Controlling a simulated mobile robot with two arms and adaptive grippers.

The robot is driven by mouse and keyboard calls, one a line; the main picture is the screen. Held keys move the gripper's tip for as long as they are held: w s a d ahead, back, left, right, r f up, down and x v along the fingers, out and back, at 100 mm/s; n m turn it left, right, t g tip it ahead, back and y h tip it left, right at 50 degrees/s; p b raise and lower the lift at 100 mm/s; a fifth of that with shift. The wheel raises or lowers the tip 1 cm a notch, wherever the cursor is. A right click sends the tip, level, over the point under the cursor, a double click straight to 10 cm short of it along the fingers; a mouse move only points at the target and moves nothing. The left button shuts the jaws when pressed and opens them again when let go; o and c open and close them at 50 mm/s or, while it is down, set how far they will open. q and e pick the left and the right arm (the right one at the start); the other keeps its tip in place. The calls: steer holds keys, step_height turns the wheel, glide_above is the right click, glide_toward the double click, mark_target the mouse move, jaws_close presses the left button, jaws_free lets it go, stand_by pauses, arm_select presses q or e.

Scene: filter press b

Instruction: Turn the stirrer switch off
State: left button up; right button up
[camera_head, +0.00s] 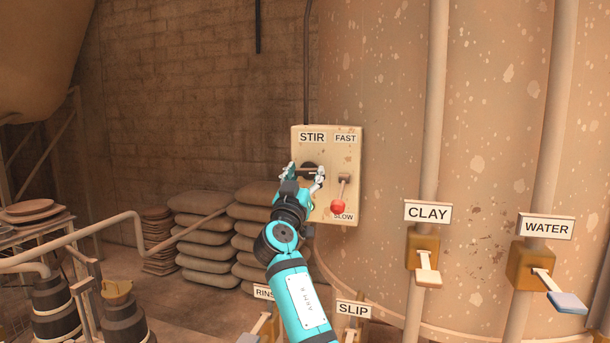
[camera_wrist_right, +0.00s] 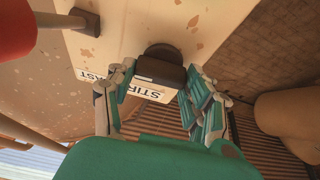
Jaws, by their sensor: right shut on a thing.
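The stirrer switch is a dark knob (camera_head: 309,168) on the cream control panel (camera_head: 326,208), under the STIR label (camera_head: 312,137). In the right wrist view the dark knob (camera_wrist_right: 160,70) has a wide grip bar between the fingers. My right gripper (camera_head: 305,174) reaches it from below and is shut on it; it also shows in the right wrist view (camera_wrist_right: 160,85). The fingers partly hide the knob in the head view, so its exact setting is hard to read. My left gripper is not in view.
A lever with a red ball (camera_head: 338,207) stands close to the right of my gripper, between FAST and SLOW labels. CLAY (camera_head: 429,277) and WATER (camera_head: 566,303) levers are on pipes to the right. Stacked sacks (camera_head: 206,242) and a handrail (camera_head: 65,240) are at the left.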

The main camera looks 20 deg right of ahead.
steer(key=shift+r+n+y+p, duration=0.25)
steer(key=shift+n+p, duration=0.2)
steer(key=shift+n, duration=0.55)
steer(key=n+y+p, duration=0.2)
steer(key=n+p, duration=0.3)
steer(key=p, duration=0.1)
steer(key=n+y+p, duration=0.3)
steer(key=n+p, duration=0.2)
steer(key=p, duration=0.2)
steer(key=n+y+p, duration=0.2)
steer(key=n+p, duration=0.4)
steer(key=p, duration=0.1)
steer(key=shift+s+d+r, duration=0.1)
steer(key=shift+d+r, duration=0.1)
steer(key=shift+r, duration=0.05)
steer(key=shift+f+n+g+p, duration=0.1)
steer(key=shift+n+g+p, duration=0.3)
steer(key=shift+n, duration=0.4)
steer(key=shift+f+n+g+y, duration=0.15)
steer(key=shift+n+g+y, duration=0.15)
steer(key=shift+n, duration=0.6)
steer(key=shift+p, duration=0.3)
